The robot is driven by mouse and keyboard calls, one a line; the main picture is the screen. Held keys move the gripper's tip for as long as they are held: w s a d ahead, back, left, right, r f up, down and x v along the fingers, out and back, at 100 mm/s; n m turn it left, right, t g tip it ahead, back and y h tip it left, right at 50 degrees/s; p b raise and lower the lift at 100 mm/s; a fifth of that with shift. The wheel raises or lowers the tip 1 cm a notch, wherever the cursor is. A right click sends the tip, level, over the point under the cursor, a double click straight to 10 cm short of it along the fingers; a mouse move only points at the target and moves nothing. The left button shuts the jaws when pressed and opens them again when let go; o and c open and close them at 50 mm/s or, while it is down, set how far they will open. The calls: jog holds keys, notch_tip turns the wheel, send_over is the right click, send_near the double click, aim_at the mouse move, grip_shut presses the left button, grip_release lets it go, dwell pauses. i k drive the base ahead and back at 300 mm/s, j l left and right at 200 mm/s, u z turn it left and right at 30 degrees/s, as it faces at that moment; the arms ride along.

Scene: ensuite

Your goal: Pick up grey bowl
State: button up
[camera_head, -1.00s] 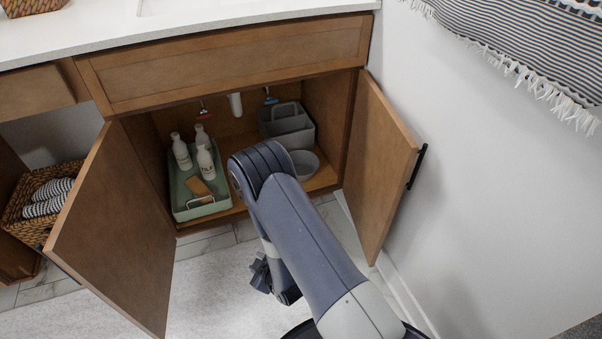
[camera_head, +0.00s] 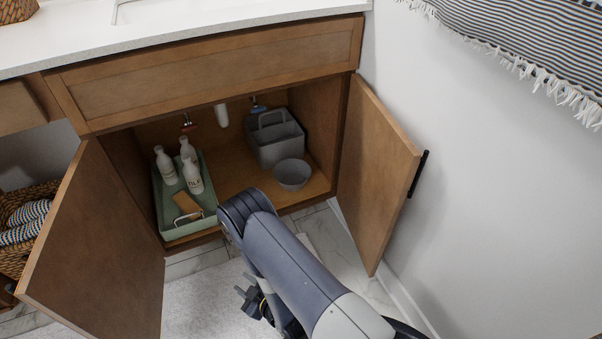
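The grey bowl (camera_head: 292,175) sits upright on the cabinet floor, near its front right, just in front of a grey caddy. It is in full view and nothing touches it from my side. My arm reaches up from the bottom of the picture, its elbow below and left of the bowl. My gripper (camera_head: 245,300) shows partly at the left of my forearm, low over the pale rug and outside the cabinet. Its fingers are small, dark and partly hidden by the arm, so its opening is unclear.
Both cabinet doors stand open, the left door (camera_head: 95,245) and the right door (camera_head: 378,175). A green tray (camera_head: 205,228) with several white bottles fills the cabinet's left side. The grey caddy (camera_head: 277,148) stands behind the bowl. A wall (camera_head: 480,200) bounds the right.

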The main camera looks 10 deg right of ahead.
aim_at(292, 174)
jog(key=i+j+z, duration=0.55)
jog(key=z, duration=0.15)
jog(key=i+j+z, duration=0.35)
jog(key=k, duration=0.1)
